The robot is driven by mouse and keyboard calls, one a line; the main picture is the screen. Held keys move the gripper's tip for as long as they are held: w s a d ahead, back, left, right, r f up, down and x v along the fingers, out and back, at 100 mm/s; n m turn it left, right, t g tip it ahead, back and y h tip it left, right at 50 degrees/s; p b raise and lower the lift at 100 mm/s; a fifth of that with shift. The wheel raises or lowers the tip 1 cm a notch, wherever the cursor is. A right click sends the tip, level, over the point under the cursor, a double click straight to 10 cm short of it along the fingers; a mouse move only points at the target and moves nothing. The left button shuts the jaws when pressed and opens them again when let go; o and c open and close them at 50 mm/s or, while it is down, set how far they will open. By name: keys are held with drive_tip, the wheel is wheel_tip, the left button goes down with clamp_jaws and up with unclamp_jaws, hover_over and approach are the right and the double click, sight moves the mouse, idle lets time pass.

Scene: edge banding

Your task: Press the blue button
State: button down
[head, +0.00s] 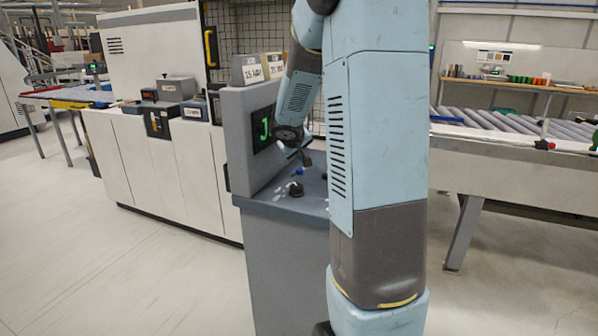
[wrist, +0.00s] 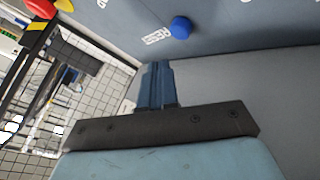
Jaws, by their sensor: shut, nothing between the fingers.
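The blue button (wrist: 181,27) is a small round-edged knob on the grey console panel, beside a white printed label, near the top middle of the wrist view. In the head view it is a small blue spot (head: 299,171) on the console's sloped top. My gripper (wrist: 157,66) is shut and empty, its fingertips pointing toward the panel, below and slightly left of the button in the wrist view. In the head view my gripper (head: 305,158) hangs just above the button; a gap seems to remain between them. My arm hides the console's right side.
A red control (wrist: 41,8) and a yellow one (wrist: 64,5) are at the wrist view's upper left. A black knob (head: 296,189) stands in front of the blue button. The console's upright screen (head: 263,130) rises at the left. A roller conveyor (head: 510,128) is at the right.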

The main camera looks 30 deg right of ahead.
sight(298, 171)
drive_tip(key=shift+f, duration=1.05)
idle(1.4)
drive_tip(key=shift+f, duration=0.35)
drive_tip(key=shift+f, duration=0.45)
idle(0.7)
drive_tip(key=shift+r, duration=0.85)
drive_tip(key=shift+r, duration=0.1)
drive_tip(key=shift+r, duration=2.45)
